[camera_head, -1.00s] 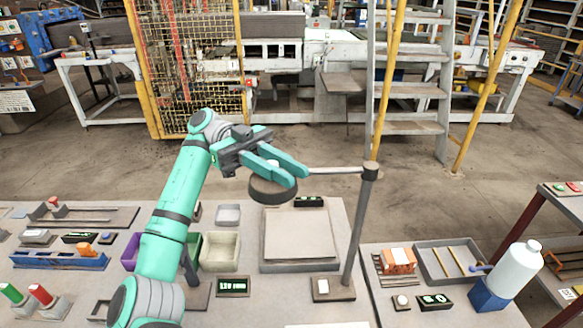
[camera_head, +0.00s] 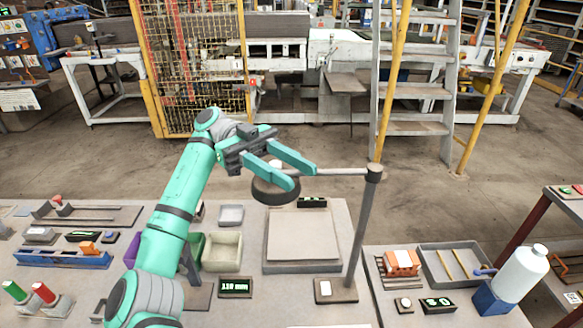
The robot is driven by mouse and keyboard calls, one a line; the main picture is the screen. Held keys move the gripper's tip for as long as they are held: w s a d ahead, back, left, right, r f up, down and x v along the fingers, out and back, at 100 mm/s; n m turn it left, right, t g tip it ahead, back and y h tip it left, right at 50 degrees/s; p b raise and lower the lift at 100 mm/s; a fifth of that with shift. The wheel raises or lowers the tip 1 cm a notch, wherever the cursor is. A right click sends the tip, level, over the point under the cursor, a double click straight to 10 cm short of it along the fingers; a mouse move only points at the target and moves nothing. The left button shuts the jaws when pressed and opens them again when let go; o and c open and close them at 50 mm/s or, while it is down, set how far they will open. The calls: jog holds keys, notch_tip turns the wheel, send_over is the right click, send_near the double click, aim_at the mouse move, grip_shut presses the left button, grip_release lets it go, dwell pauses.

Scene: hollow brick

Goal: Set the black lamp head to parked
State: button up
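The black lamp head (camera_head: 275,191) hangs from a thin grey horizontal arm (camera_head: 338,172) on a dark upright post (camera_head: 363,228). It is left of the post, above the back left part of a square grey plate (camera_head: 302,234). A small pale knob (camera_head: 276,165) shows on top of the head. My gripper (camera_head: 304,177) is open over the head, with its two teal fingers spread and the knob seen between them. The near finger hides part of the head. I cannot tell whether either finger touches it.
A small display (camera_head: 235,287) reads about 110 mm. A cream bin (camera_head: 222,252) stands left of the plate. At right are a grey tray (camera_head: 455,262) and a white bottle (camera_head: 520,275) on a blue block.

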notch_tip(320, 180, up, 3)
jog(key=shift+d+f, duration=0.1)
jog(key=s+r, duration=1)
jog(key=s, duration=0.4)
jog(key=shift+a, duration=0.25)
